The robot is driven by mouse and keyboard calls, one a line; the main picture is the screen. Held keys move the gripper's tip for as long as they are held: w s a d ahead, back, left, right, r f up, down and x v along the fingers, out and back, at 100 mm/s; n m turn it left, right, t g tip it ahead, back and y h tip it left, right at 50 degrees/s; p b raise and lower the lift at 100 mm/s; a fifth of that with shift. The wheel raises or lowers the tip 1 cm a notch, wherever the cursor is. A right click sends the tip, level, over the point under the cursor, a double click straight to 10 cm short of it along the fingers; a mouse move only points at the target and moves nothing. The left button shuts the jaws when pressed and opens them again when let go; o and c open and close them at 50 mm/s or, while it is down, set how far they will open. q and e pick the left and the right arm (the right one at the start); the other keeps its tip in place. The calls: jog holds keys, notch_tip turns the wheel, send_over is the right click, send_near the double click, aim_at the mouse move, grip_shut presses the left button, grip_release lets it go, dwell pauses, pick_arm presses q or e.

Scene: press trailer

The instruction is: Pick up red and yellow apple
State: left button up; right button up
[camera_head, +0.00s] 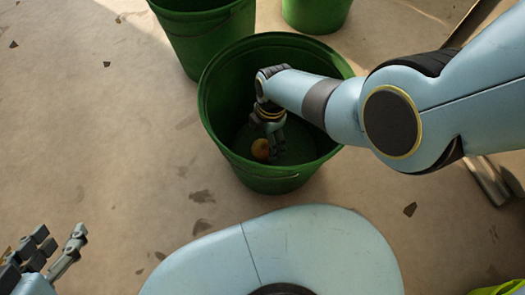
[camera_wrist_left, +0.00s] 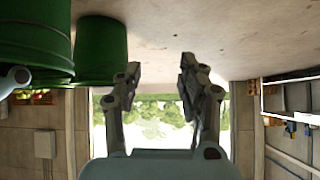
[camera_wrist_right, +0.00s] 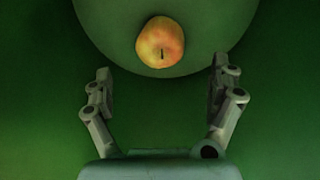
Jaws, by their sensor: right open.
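The red and yellow apple (camera_head: 260,149) lies on the bottom of the green bucket (camera_head: 215,120) in the head view. In the right wrist view the apple (camera_wrist_right: 160,42) shows whole, with its dark stem facing the camera, ahead of the fingers and midway between them. My right gripper (camera_head: 276,155) is down inside the bucket, close beside the apple. Its fingers (camera_wrist_right: 162,85) are spread wide with nothing between them. My left gripper (camera_head: 62,245) is at the lower left of the head view, outside the bucket. Its fingers (camera_wrist_left: 158,75) are apart and empty.
Two more green buckets (camera_head: 207,40) (camera_head: 316,12) stand behind the one with the apple. The bucket's wall surrounds my right gripper on all sides. The floor at the left is mostly clear, with small dark scraps. A yellow-green thing (camera_head: 499,288) shows at the lower right corner.

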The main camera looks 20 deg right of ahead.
aim_at(263, 147)
jog(key=shift+s+a+f+b, duration=0.1)
jog(key=shift+f+b, duration=0.3)
jog(key=shift+f, duration=0.5)
pick_arm(q)
jog(key=shift+s+d+f+t, duration=0.2)
jog(key=shift+s+f+t, duration=0.35)
jog(key=shift+t, duration=0.45)
pick_arm(e)
jog(key=shift+f, duration=0.25)
notch_tip(263, 147, down, 3)
jog(key=b, duration=0.3)
jog(key=shift+a+r, duration=0.1)
notch_tip(263, 147, down, 2)
jog(key=shift+a+f+b, duration=0.1)
jog(key=shift+b, duration=0.8)
pick_arm(q)
jog(key=w+d+r+m+t+h, duration=0.1)
jog(key=w+r+t, duration=0.2)
jog(key=r, duration=0.5)
jog(key=w+r+m+t+h, duration=0.1)
jog(key=w+r+t, duration=0.3)
jog(key=r, duration=0.4)
jog(key=w+d+r+m+t+h, duration=0.1)
jog(key=w+r+t, duration=0.3)
jog(key=r, duration=0.4)
jog(key=shift+d+r+t+h, duration=0.2)
jog(key=shift+d+t+h, duration=0.15)
jog(key=shift+t+h, duration=0.35)
pick_arm(e)
jog(key=c, duration=1.4)
